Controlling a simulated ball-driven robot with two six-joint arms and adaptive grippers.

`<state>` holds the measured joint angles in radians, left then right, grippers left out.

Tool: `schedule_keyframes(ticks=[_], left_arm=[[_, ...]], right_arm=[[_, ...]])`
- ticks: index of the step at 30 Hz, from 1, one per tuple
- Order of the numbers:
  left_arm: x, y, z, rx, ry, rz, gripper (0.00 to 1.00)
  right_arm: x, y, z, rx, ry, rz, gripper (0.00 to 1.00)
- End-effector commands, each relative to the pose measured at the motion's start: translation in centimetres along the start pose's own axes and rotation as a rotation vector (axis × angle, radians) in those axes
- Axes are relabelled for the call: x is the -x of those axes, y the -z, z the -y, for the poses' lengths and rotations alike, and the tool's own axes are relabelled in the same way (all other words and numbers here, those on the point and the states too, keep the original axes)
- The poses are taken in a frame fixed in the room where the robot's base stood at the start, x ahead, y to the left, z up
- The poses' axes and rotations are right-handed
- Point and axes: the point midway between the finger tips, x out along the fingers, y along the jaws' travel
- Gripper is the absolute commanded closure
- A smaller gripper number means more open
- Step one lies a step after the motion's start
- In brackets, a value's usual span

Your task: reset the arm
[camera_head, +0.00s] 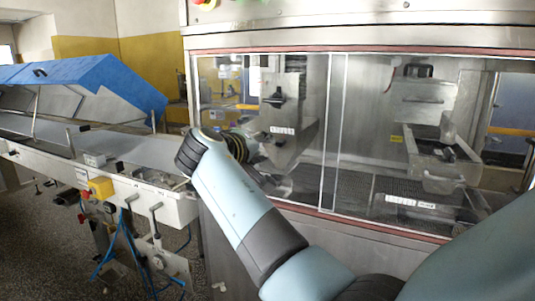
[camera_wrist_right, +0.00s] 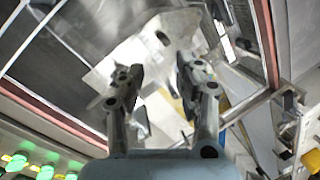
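My right arm (camera_head: 234,196) comes in from the lower right in the head view and reaches up and left to the front of the machine's window. Its wrist is bent at the upper left end, and the hand there is hard to make out against the machine. In the right wrist view my right gripper (camera_wrist_right: 157,78) is open. Its two dark fingers stand apart with nothing held between them. Metal machine parts show blurred beyond the fingers. My left gripper is in neither view.
The enrober cabinet (camera_head: 350,33) with clear panels stands right in front. A conveyor belt (camera_head: 150,150) with a blue cover (camera_head: 95,78) runs to the left, with a yellow switch box (camera_head: 101,187) on its side. Bare floor (camera_head: 35,240) shows at lower left.

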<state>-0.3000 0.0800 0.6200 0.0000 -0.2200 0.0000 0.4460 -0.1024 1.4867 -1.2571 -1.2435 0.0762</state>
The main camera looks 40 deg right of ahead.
Motion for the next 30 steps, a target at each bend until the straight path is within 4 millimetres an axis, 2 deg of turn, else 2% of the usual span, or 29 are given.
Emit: schedule_keyframes(ticks=[19,22,23,26,29,30], left_arm=[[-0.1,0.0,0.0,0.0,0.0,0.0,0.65],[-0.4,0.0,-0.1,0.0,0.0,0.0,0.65],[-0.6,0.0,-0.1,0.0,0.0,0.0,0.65],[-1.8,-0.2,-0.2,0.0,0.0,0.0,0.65],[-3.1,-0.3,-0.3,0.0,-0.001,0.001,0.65],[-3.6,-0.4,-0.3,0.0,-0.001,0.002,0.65]], right_arm=[[-0.1,-0.4,0.5,0.008,0.006,0.002,0.65],[-0.2,-1.2,1.2,0.019,0.01,0.008,0.65],[-0.3,-1.9,1.7,0.028,0.012,0.012,0.65],[-1.1,-5.8,4.6,0.087,0.02,0.039,0.65],[-2.0,-11.7,9.3,0.183,0.061,0.084,0.65],[-2.3,-14.3,11.5,0.223,0.089,0.101,0.65]])
